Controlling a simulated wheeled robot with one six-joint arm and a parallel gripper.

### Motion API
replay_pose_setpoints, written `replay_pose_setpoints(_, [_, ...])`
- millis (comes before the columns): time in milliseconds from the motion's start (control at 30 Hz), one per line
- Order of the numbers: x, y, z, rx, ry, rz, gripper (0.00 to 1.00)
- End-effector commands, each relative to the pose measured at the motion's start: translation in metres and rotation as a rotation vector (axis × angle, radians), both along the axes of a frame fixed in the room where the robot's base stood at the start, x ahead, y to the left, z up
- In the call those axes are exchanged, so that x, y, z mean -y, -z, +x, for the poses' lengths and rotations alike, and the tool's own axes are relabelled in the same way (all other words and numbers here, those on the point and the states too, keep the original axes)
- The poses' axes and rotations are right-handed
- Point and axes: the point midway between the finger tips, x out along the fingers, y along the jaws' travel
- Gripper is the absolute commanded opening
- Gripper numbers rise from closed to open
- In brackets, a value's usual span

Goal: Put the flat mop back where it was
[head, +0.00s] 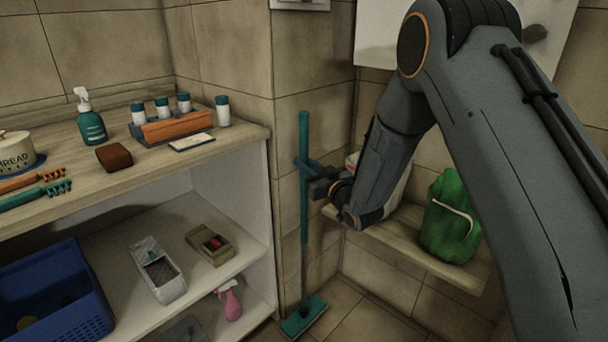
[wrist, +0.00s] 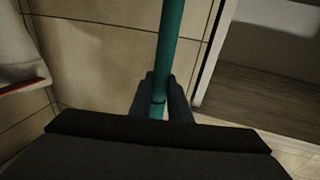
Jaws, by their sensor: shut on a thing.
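The flat mop (head: 304,204) has a teal and dark handle and a flat teal head (head: 304,318). It stands upright in the corner gap between the shelf unit and the wooden ledge, its head at the floor; I cannot tell whether it touches. My gripper (head: 305,168) is shut on the upper part of the handle. In the wrist view the teal handle (wrist: 180,45) runs up between the two fingers of my gripper (wrist: 160,97). The mop's head is out of that view.
A shelf unit (head: 262,150) stands left of the mop, with a soap bottle (head: 90,122), several jars and a blue basket (head: 60,300). At right, a low ledge (head: 400,245) holds a green bag (head: 450,222). Tiled walls stand close behind the mop.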

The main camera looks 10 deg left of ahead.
Motion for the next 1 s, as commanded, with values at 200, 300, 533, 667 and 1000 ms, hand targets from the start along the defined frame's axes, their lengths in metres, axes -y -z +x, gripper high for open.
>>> replay_pose_setpoints(200, [0.0,0.029,0.0,0.0,0.0,0.0,0.0])
replay_pose_setpoints(300, [-0.003,0.032,0.002,0.003,0.0,0.001,0.0])
replay_pose_setpoints(533, [-0.003,0.033,0.003,0.003,0.0,0.001,0.0])
replay_pose_setpoints(667, [-0.003,0.036,0.003,0.002,0.0,0.001,0.0])
replay_pose_setpoints(1000, [-0.003,0.037,0.002,-0.001,0.0,-0.001,0.35])
